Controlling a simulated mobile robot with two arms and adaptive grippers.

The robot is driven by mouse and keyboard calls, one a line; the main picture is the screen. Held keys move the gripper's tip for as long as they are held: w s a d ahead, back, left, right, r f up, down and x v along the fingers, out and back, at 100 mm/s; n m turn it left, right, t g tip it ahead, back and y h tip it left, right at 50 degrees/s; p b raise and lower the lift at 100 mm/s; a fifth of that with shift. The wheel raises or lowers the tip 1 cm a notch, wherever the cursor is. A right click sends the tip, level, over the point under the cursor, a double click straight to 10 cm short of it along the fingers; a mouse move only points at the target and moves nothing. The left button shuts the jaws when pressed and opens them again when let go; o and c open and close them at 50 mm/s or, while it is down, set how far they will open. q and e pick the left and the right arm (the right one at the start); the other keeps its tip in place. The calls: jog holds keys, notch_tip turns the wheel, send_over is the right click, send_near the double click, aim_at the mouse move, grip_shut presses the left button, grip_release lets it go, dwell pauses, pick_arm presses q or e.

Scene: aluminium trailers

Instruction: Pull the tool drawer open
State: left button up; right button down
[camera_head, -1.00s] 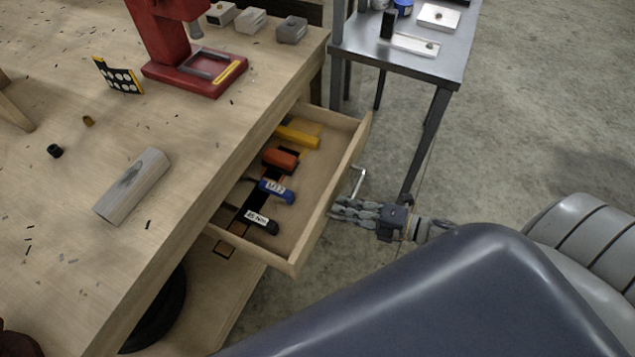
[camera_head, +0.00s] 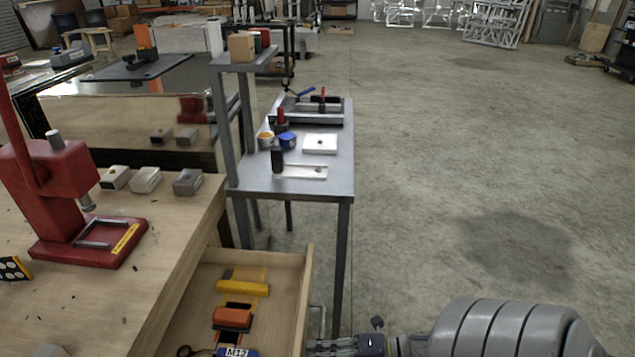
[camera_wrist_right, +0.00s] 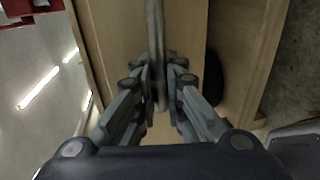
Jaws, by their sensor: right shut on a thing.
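The wooden tool drawer (camera_head: 305,290) stands pulled out from the right side of the workbench (camera_head: 190,235). It holds a yellow tool (camera_head: 243,287), an orange tool (camera_head: 232,318) and a blue tool labelled M12 (camera_head: 237,352), cut off by the lower edge. My right gripper (camera_head: 325,347) is at the drawer's outer face, partly cut off at the bottom. In the right wrist view my gripper (camera_wrist_right: 158,88) is shut on the metal bar handle (camera_wrist_right: 155,35), which runs between its fingers. My left gripper is not in view.
A red press (camera_head: 85,235) and several grey blocks (camera_head: 187,182) stand on the workbench. A grey metal table (camera_head: 330,175) with parts and tins stands just beyond the drawer. The concrete floor (camera_head: 450,200) to the right is clear.

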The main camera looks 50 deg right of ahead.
jog(key=c, duration=1.7)
grip_release()
jog(key=shift+s+a+f, duration=0.15)
jog(key=shift+a, duration=0.05)
jog(key=shift+d, duration=0.1)
jog(key=v, duration=1.2)
